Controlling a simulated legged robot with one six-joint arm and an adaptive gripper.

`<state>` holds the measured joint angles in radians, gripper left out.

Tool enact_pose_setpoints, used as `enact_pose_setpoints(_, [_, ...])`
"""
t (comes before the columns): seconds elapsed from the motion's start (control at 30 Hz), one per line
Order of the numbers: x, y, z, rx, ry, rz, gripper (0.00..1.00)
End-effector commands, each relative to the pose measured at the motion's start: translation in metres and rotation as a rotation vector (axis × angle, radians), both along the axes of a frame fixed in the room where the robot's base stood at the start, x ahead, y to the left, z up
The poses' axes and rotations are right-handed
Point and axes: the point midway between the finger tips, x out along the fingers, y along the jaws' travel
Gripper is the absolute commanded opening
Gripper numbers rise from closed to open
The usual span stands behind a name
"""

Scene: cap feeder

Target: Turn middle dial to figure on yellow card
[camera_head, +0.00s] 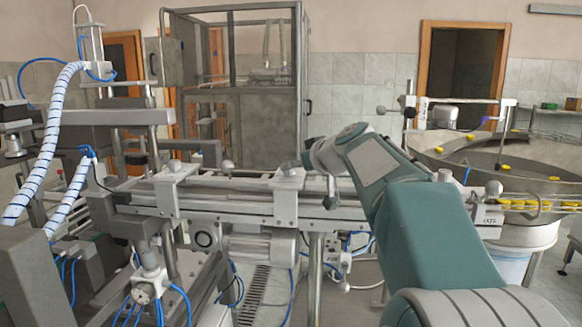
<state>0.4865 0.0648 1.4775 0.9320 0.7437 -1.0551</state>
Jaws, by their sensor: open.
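My teal and grey arm rises from the lower right, and its wrist end is over the middle of the long metal conveyor rail (240,204). Several small grey knobs stand along the rail, one at the left (173,165), one left of my wrist (226,168), and one right of my arm (494,188). I cannot tell any of them as the middle dial. No yellow card and no figure can be made out. The part of the rail behind my arm is hidden.
A round metal bowl feeder (545,185) with yellow caps (502,168) stands at the right. A striped hose (45,150) and a machine column stand at the left. A framed glass cabinet (265,115) is behind the rail. Air above the rail is mostly clear.

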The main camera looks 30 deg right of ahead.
Motion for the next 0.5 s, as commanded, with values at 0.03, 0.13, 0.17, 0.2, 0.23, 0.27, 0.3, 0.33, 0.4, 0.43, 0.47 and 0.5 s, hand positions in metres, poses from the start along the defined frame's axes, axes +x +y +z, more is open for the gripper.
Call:
enact_pose_setpoints(0.03, [0.008, 0.003, -0.003, 0.000, 0.001, 0.004, 0.75])
enact_pose_setpoints(0.13, [0.019, 0.003, -0.008, 0.001, 0.000, 0.003, 0.75])
enact_pose_setpoints(0.17, [0.021, 0.002, -0.009, 0.001, 0.000, 0.003, 0.75])
enact_pose_setpoints(0.2, [0.023, 0.001, -0.010, 0.003, 0.000, 0.001, 0.75])
enact_pose_setpoints(0.23, [0.025, 0.001, -0.011, 0.003, 0.000, 0.001, 0.75])
enact_pose_setpoints(0.27, [0.026, 0.000, -0.012, 0.003, 0.001, 0.001, 0.75])
enact_pose_setpoints(0.3, [0.026, -0.001, -0.012, 0.004, 0.001, 0.001, 0.75])
enact_pose_setpoints(0.33, [0.027, -0.002, -0.012, 0.004, 0.001, 0.000, 0.75])
enact_pose_setpoints(0.4, [0.027, -0.003, -0.012, 0.004, 0.001, 0.000, 0.75])
enact_pose_setpoints(0.43, [0.027, -0.003, -0.012, 0.004, 0.001, 0.000, 0.75])
enact_pose_setpoints(0.47, [0.027, -0.002, -0.012, 0.004, 0.001, 0.000, 0.75])
enact_pose_setpoints(0.5, [0.027, -0.001, -0.012, 0.004, 0.001, 0.000, 0.75])
